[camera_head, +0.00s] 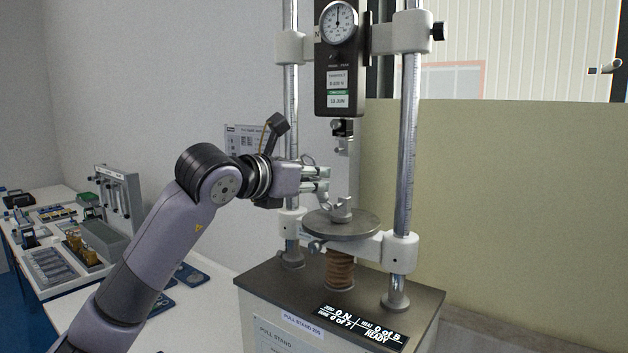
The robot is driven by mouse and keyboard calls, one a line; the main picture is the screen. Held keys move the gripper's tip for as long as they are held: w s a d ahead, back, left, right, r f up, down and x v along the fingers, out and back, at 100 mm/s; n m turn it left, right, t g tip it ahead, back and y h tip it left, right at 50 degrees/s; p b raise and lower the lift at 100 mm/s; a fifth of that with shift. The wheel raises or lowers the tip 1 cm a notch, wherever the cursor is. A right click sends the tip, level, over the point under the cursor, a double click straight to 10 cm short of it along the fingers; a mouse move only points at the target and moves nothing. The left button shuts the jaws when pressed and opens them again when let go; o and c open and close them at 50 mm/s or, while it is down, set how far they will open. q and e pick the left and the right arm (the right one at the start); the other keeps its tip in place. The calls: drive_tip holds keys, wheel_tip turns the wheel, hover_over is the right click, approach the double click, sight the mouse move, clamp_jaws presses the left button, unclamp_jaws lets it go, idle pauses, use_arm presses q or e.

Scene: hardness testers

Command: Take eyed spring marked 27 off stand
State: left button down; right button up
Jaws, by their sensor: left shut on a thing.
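My left gripper (322,180) reaches in from the left, between the posts of the pull stand (408,155). It is shut on a small pale metal piece, apparently the eyed spring (326,199), just above the round plate (342,227). The fingers hide most of this piece, and no mark 27 can be read. A wing-shaped clamp (341,209) stands on the plate, close beside the held piece. The upper hook (343,132) hangs below the force gauge (338,60), apart from the gripper. My right gripper is not in view.
A display (363,327) on the stand's base reads 0 N and READY. A brown ribbed column (339,270) stands under the plate. At the left, a bench holds trays (52,265) and a grey rack (118,195). A beige panel (500,200) closes the right side.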

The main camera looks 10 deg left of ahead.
use_arm(q)
drive_tip(key=shift+f+b+v, duration=0.15)
drive_tip(key=shift+b+v, duration=0.15)
drive_tip(key=shift+v, duration=0.4)
drive_tip(key=shift+f+b+v, duration=0.1)
drive_tip(key=shift+b+v, duration=0.2)
drive_tip(key=shift+v, duration=0.4)
drive_tip(key=shift+f, duration=0.1)
